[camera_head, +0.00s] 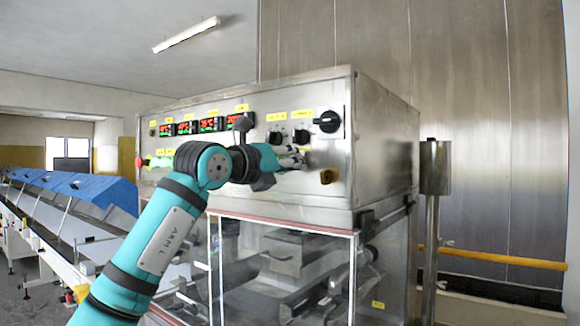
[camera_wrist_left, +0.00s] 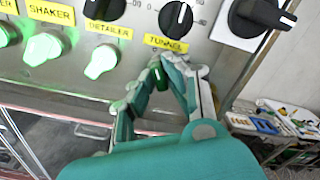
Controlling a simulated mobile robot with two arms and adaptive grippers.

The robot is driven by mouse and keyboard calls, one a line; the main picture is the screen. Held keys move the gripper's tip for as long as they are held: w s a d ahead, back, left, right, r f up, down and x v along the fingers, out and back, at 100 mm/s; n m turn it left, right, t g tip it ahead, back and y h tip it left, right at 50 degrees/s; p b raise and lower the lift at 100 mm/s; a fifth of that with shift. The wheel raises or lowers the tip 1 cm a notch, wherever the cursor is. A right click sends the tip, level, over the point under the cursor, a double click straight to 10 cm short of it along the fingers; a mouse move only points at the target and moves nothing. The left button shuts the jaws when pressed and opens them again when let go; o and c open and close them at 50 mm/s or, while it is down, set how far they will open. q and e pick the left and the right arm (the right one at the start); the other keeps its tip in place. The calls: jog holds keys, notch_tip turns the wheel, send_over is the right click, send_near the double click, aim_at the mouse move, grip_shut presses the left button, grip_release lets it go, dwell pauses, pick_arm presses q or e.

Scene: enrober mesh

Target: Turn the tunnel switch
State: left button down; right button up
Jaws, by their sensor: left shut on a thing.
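The tunnel switch (camera_wrist_left: 159,74) is on the steel control panel, right below the yellow TUNNEL label (camera_wrist_left: 166,43). It shows as a small dark green piece between my fingertips and is mostly hidden by them. My left gripper (camera_head: 301,160) reaches to the panel's lower right part in the head view. In the left wrist view the fingers of my left gripper (camera_wrist_left: 163,73) are shut on the tunnel switch from both sides. The switch's exact angle cannot be told. My right gripper is in neither view.
The detailer switch (camera_wrist_left: 102,61) and shaker switch (camera_wrist_left: 43,48) glow green to the left. A black dial (camera_wrist_left: 176,18) is above the label, and a large black rotary switch (camera_head: 327,121) is to the right. A glass-sided chamber (camera_head: 285,260) is below the panel.

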pick_arm(q)
jog(key=shift+r, duration=0.25)
jog(key=c, duration=1.4)
grip_release()
jog(key=shift+f, duration=0.15)
jog(key=shift+o, duration=0.2)
jog(key=v, duration=1.2)
jog(key=shift+w, duration=0.1)
